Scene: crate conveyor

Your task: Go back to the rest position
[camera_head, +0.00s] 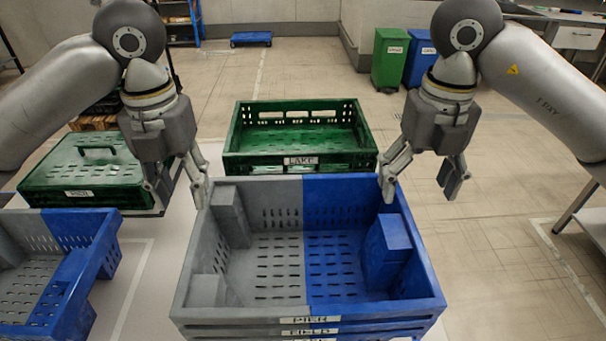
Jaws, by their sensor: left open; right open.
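My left gripper (182,190) is open and empty. It hangs at the left side of the grey and blue crate (308,322), with one finger close to the crate's left rim. My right gripper (422,188) is open and empty at the crate's back right corner, with one finger close to the rim; I cannot tell whether it touches. The crate is the top one of a stack, with its left half grey and its right half blue. Its middle is empty, with grey blocks along the left wall and a blue block (389,245) at the right.
A green crate (300,160) labelled "LAKE" stands behind the stack. A lidded green crate (85,170) is at the left, above another grey and blue crate (100,262) at lower left. Green (389,60) and blue (420,60) bins stand at the back. The floor at right is mostly clear.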

